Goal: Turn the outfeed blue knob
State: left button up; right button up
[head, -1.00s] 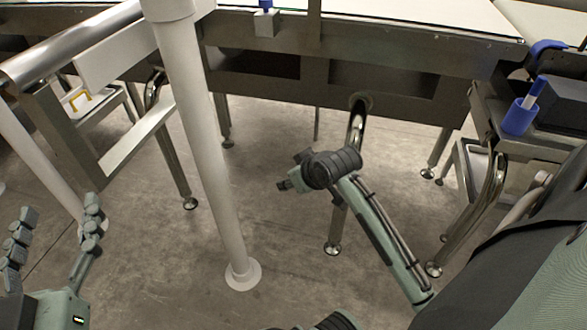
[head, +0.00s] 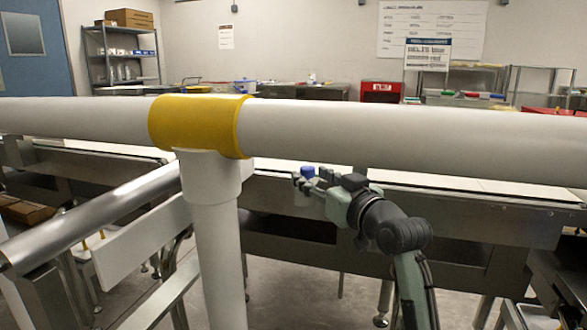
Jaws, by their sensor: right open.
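A small blue knob (head: 308,171) shows at the near edge of the belt frame (head: 450,205), just right of the yellow-collared post. My right gripper (head: 309,185) is open at the knob, its fingers pointing left and away from me. The fingers hide the knob's lower part. I cannot tell whether they touch it or whether it sits fully between them. My left gripper is out of view.
A thick white rail (head: 400,135) with a yellow collar (head: 203,122) crosses the view in front of the belt. Its white post (head: 218,250) stands left of my right arm. A metal roller (head: 100,217) is at the left.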

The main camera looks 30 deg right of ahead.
jog(key=w, duration=0.6)
jog(key=shift+w+d, duration=0.2)
jog(key=shift+d, duration=0.05)
grip_shut()
